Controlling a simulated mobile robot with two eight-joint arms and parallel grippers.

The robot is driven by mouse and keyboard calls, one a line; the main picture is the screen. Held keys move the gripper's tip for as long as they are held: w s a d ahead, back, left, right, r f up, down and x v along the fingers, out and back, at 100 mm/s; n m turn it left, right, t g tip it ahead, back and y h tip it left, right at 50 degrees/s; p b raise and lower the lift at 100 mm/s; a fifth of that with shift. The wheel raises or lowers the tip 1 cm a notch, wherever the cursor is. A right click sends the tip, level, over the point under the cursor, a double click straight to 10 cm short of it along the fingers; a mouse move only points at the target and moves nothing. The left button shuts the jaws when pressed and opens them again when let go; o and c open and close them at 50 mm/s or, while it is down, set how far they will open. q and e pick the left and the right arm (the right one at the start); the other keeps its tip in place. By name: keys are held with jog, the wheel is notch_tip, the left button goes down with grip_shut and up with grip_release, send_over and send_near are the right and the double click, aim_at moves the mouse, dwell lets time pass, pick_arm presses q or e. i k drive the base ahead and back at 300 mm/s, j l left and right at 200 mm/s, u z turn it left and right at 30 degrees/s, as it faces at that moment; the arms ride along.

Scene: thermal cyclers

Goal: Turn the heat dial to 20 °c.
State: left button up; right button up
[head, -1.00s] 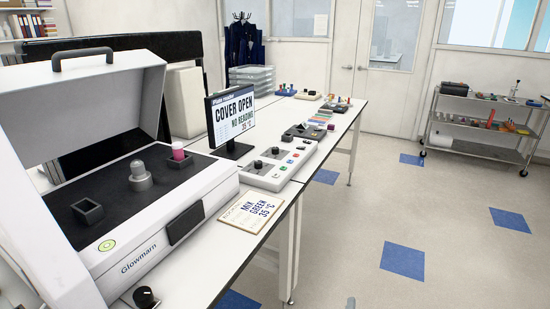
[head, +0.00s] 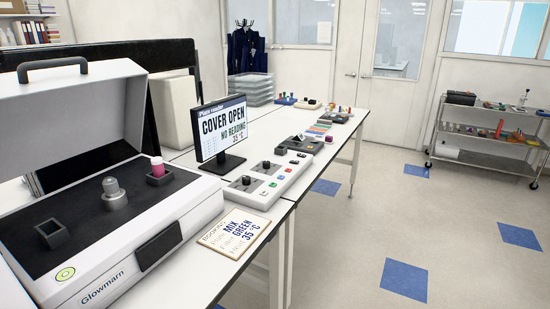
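A white control panel (head: 257,186) lies on the bench beside the monitor. It carries two dark round dials, a nearer one (head: 246,181) and a farther one (head: 266,165), plus small coloured buttons. I cannot read their labels, so I cannot tell which is the heat dial. The monitor (head: 221,128) reads "COVER OPEN", "NO READING" and "35 °C". The white Glowmarn machine (head: 110,283) stands at left with its cover (head: 75,110) raised. A pink-red piece (head: 157,167) sits in a dark square holder, beside a grey post (head: 114,194) and an empty square holder (head: 52,234). Neither gripper is in view.
A dark device (head: 301,145), coloured strips and small racks stand farther along the bench. A metal cart (head: 490,160) stands at right. The floor right of the bench is clear.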

aim_at(266, 164)
jog(key=i+l, duration=0.4)
jog(key=i+l+u, duration=0.1)
jog(key=i+l, duration=0.25)
jog(key=l, duration=0.2)
